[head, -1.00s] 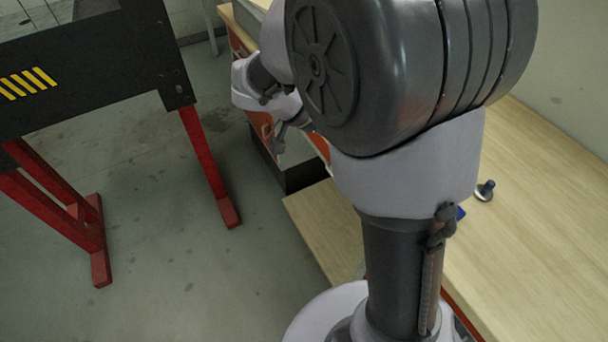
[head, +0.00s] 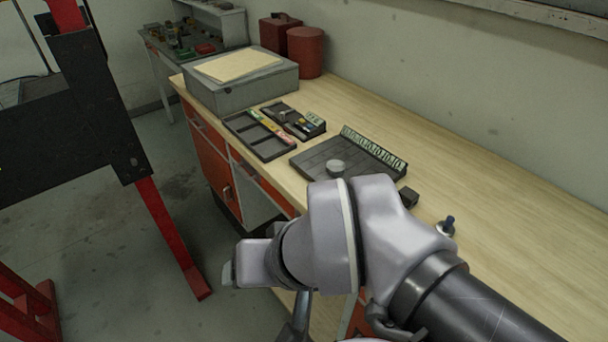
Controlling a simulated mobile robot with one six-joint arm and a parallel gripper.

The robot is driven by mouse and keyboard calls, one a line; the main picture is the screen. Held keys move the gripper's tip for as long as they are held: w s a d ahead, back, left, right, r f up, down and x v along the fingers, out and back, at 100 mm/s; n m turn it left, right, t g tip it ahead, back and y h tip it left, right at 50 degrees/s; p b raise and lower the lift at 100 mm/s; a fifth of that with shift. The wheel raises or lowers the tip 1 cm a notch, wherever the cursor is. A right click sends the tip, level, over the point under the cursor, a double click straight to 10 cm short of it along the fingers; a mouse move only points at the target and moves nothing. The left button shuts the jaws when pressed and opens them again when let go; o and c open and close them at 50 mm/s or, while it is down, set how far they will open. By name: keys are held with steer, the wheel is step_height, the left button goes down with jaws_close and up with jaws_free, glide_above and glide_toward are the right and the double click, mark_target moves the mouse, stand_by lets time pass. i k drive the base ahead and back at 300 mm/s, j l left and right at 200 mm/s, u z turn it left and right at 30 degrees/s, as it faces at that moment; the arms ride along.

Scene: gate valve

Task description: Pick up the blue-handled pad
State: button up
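The blue-handled pad (head: 447,227) stands on the light wooden workbench (head: 520,215), right of my arm in the head view. It has a small upright blue handle on a pale round base. My arm crosses the lower middle of the view, to the left of and below the pad. What seems to be part of my gripper (head: 299,316) shows below the wrist, near the bench's front edge. Most of it is hidden by the arm, so its fingers cannot be made out. It is apart from the pad.
A dark tray (head: 310,165) with a row of labels along its back edge holds a grey round piece (head: 335,168). A small dark block (head: 408,197) lies near the pad. A compartment tray (head: 245,128), grey box (head: 225,95) and red canisters (head: 306,50) stand farther back. The bench's right side is clear.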

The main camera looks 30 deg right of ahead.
mark_target(446, 227)
steer(key=z, duration=2.1)
